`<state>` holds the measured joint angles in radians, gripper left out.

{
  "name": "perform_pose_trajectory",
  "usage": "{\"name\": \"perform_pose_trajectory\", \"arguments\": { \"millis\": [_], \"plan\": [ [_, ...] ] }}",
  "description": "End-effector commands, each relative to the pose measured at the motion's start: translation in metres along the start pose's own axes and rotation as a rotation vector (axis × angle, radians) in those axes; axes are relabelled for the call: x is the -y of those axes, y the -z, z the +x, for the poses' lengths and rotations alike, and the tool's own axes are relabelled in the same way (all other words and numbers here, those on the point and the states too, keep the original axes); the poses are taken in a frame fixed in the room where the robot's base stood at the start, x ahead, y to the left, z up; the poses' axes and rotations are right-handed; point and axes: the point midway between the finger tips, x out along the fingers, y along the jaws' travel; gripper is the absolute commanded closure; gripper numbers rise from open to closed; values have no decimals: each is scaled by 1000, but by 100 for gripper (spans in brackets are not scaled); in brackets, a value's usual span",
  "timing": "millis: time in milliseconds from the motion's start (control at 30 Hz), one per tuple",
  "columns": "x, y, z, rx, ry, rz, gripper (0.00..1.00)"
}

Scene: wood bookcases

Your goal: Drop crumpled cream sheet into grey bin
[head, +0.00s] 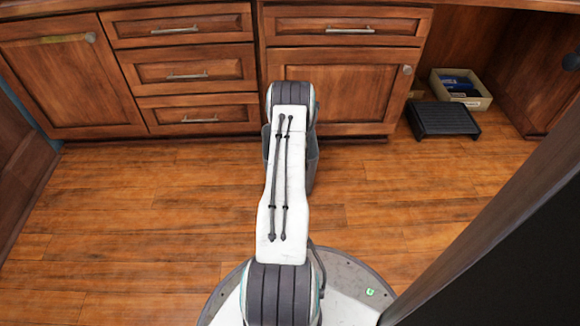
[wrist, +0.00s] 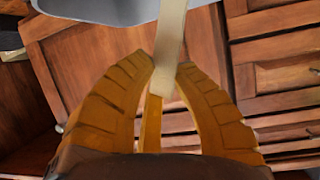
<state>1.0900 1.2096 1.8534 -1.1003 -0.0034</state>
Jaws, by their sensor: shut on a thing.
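My gripper (wrist: 165,78) shows in the wrist view with its ridged orange fingers closed on the cream sheet (wrist: 170,40). The sheet looks like a narrow pale strip running from the fingertips to the top edge of the picture, where it is cut off. The grey bin (wrist: 95,12) shows in part at the top of the wrist view, behind the sheet. In the head view only slivers of the bin (head: 312,165) show beside my arm, on the floor before the cabinets. My arm hides the gripper and sheet there.
Wooden cabinets with drawers (head: 190,69) stand along the back. A black step-like object (head: 444,121) and a cardboard box (head: 481,103) with blue things in it sit in the recess at right. A dark panel (head: 510,230) slants across the lower right. The wooden floor (head: 150,220) at left is clear.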

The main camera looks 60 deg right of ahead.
Motion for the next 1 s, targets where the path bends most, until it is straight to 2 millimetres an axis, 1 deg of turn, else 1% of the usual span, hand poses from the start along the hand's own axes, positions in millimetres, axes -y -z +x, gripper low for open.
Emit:
{"name": "perform_pose_trajectory", "arguments": {
  "millis": [100,300,733,767,1000],
  "plan": [
    [0,-12,5,0,0,0,100],
    [0,-21,9,0,0,0,100],
    [0,-24,10,0,0,0,100],
    [0,-24,10,0,0,0,78],
    [0,-24,10,0,0,0,57]
  ]
}}
